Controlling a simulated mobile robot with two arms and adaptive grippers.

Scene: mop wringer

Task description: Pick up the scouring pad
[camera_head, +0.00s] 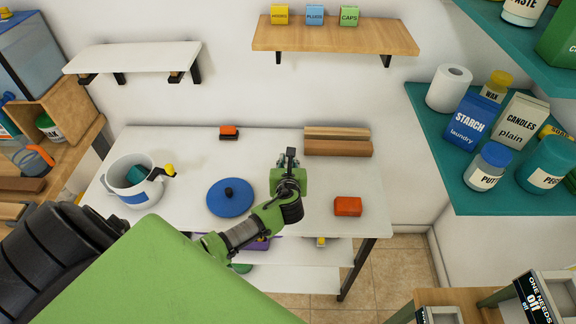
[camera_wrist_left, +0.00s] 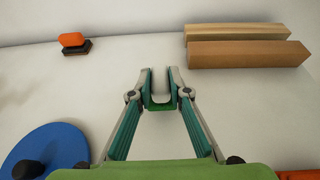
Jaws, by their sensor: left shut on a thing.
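My left gripper (camera_head: 290,158) is over the white table, between the blue lid and the wooden bars. In the left wrist view its fingers (camera_wrist_left: 160,80) are closed in with a narrow gap at the tips, shut on a small green piece (camera_wrist_left: 160,105). I cannot tell whether this piece is the scouring pad. An orange block on a dark base (camera_head: 229,132) lies at the back of the table, clear of the gripper; it also shows in the left wrist view (camera_wrist_left: 73,43). An orange-red block (camera_head: 347,207) lies to the right. My right gripper is out of view.
A blue round lid with a dark knob (camera_head: 222,199) lies left of the gripper. A white pot (camera_head: 115,177) with a teal thing inside stands farther left. Wooden bars (camera_head: 338,148) lie at the back. A teal shelf (camera_head: 450,175) with containers is on the right.

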